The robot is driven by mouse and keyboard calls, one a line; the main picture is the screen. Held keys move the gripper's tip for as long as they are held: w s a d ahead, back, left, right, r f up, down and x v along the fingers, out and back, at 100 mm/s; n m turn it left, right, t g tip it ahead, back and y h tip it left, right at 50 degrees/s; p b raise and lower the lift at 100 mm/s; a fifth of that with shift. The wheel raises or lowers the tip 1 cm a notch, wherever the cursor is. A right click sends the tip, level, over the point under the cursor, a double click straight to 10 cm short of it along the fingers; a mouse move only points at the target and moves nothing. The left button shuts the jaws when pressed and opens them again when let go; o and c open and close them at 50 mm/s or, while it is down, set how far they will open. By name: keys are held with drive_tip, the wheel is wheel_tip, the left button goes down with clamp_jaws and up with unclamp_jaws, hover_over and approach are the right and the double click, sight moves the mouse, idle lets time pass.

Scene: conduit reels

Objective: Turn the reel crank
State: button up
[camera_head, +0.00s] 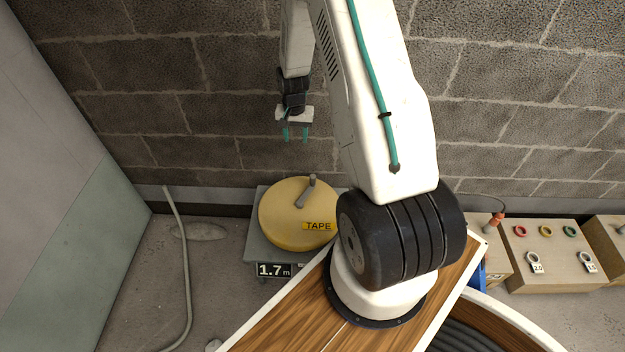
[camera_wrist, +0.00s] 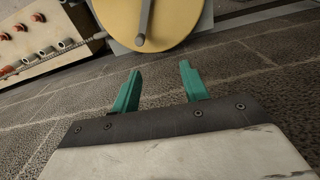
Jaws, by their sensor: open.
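A round yellow reel (camera_head: 284,222) labelled TAPE lies on a grey stand (camera_head: 256,246) on the floor by the wall. Its grey crank (camera_head: 307,191) has a short arm and a handle on the reel's top face. In the wrist view the yellow reel (camera_wrist: 175,20) is at the top, partly cut off, with the crank (camera_wrist: 142,30) pointing down the picture. My gripper (camera_head: 296,137) has two green fingers and is open and empty. It is apart from the reel, above it in the head view. In the wrist view the fingertips (camera_wrist: 160,72) stand clear of the crank.
A sign reading 1.7 m (camera_head: 274,270) is on the stand's front. Wooden boxes with coloured rings (camera_head: 545,250) stand at the right along the block wall. A loose pale hose (camera_head: 184,260) lies on the floor at the left. A grey-green panel (camera_head: 75,210) bounds the left side.

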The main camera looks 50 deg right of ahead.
drive_tip(key=m, duration=0.2)
hover_over(313, 175)
wheel_tip(313, 175, down, 15)
drive_tip(key=shift+f, duration=0.1)
wheel_tip(313, 175, down, 8)
drive_tip(key=shift+r, duration=0.1)
drive_tip(key=shift+c, duration=0.4)
clamp_jaws()
